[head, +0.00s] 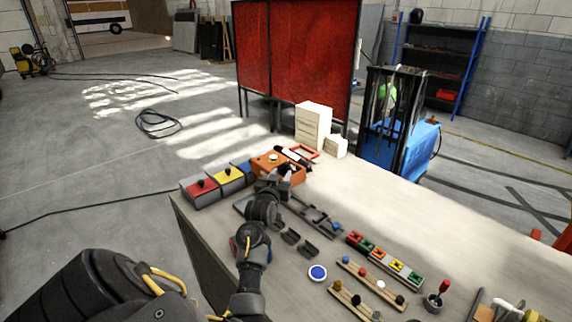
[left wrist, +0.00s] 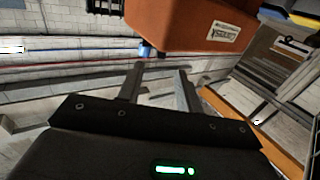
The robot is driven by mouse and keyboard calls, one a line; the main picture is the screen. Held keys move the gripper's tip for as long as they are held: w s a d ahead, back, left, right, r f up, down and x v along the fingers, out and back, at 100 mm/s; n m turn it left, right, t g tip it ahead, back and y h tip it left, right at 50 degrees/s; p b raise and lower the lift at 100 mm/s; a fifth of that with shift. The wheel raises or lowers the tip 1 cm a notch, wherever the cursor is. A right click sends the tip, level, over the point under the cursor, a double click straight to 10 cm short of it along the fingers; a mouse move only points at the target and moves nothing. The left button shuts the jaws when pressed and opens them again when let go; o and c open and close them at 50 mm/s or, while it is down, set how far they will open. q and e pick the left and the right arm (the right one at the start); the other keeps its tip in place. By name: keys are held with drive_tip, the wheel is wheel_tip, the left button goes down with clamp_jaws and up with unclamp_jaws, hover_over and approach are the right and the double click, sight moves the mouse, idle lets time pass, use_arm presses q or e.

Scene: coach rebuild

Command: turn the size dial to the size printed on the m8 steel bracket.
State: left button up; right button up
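An orange box (head: 264,167) with a round pale knob (head: 273,157) on top stands at the table's far left end. The knob may be the size dial; its marks are too small to read. In the left wrist view the orange box (left wrist: 190,18), with a printed label (left wrist: 235,35), is beyond the fingertips. The left gripper's fingers (left wrist: 160,72) are apart with nothing between them. Small dark grey bracket-like pieces (head: 299,243) lie on the table; I cannot tell which is the m8 steel bracket. My right gripper is out of view.
Grey, yellow and blue boxes, one with a red top (head: 200,189), stand left of the orange box. Coloured blocks (head: 385,259) and pegged wooden strips (head: 372,281) lie nearer.

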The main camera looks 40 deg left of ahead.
sight(286, 165)
use_arm(q)
drive_tip(key=shift+p+x, duration=0.65)
drive_tip(key=shift+x, duration=2.4)
clamp_jaws()
